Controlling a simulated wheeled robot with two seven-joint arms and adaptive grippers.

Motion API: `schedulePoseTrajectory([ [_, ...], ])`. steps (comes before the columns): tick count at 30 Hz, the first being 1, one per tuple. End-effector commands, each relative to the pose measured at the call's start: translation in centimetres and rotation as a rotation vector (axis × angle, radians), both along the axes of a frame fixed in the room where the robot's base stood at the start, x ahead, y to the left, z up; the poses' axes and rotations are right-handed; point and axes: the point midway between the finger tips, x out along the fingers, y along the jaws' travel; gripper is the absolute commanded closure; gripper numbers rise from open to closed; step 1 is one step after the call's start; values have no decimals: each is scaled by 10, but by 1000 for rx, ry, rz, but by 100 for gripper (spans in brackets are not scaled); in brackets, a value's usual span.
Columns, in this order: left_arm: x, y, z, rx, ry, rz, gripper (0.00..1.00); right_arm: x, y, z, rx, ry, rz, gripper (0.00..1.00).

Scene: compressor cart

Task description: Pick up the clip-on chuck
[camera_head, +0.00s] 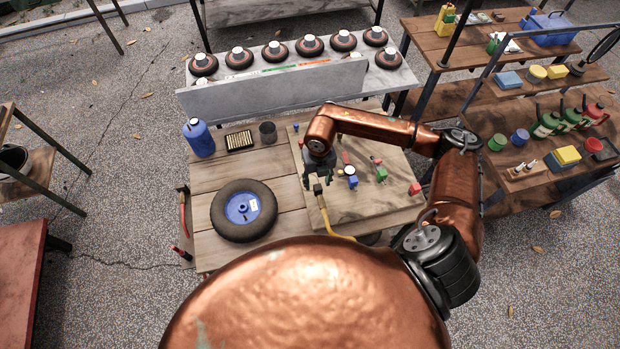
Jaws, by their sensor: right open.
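A small brass-coloured fitting (318,188), which looks like the clip-on chuck, sits at the end of a yellow hose (325,215) over the pale board on the cart top. My right gripper (318,181) points down right at it, with its dark fingers open around or just above the fitting. I cannot tell whether the fingers touch it, and they hide part of it. My left gripper is not in view.
Small red, blue and green parts (381,174) lie on the board right of the gripper. A wheel (243,209), a blue bottle (199,138) and a black cup (267,132) stand to the left. A grey raised shelf (275,93) closes the back.

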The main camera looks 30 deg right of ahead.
Motion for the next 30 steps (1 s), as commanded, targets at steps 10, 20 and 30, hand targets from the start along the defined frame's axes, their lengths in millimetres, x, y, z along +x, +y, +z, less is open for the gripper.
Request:
schedulePoseTrajectory([
  [10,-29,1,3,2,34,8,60,3,1,-29,-9,2,8,58],
  [20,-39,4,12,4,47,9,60,3,-3,-72,-7,2,7,58],
  [30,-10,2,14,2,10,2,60,3,-5,-78,-7,0,7,60],
])
